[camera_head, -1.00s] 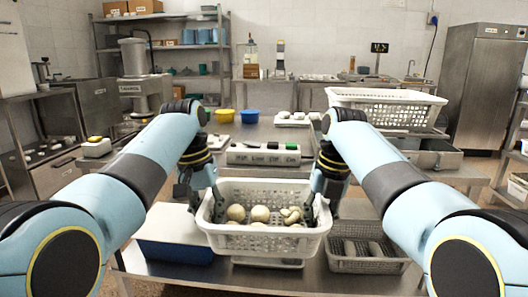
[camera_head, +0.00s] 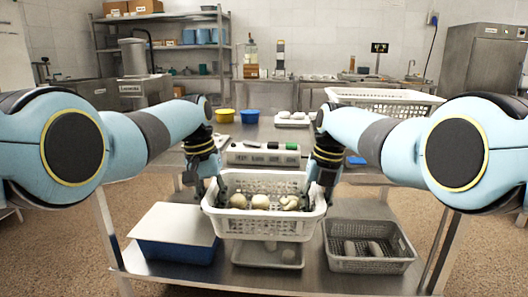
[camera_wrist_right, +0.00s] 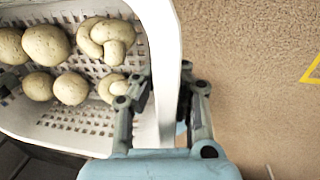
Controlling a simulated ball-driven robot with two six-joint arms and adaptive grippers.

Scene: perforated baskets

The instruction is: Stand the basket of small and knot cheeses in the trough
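The white perforated basket (camera_head: 264,228) holds several pale round cheeses (camera_head: 260,201) and knotted ones (camera_head: 290,203); the cheeses also show in the right wrist view (camera_wrist_right: 46,45). It hangs level above the near metal table, between my grippers. My left gripper (camera_head: 208,196) is at its left wall and appears to grip it, though its fingers are partly hidden. My right gripper (camera_wrist_right: 165,95) is shut on the right wall, one finger inside and one outside. I cannot make out the trough clearly; my right arm covers part of the back right.
Below the basket is a pale tray (camera_head: 268,262). A blue box with a white lid (camera_head: 172,232) stands left, and a grey basket (camera_head: 360,264) with pale pieces right. A labelled white unit (camera_head: 264,154) lies behind. A larger white basket (camera_head: 388,104) stands back right.

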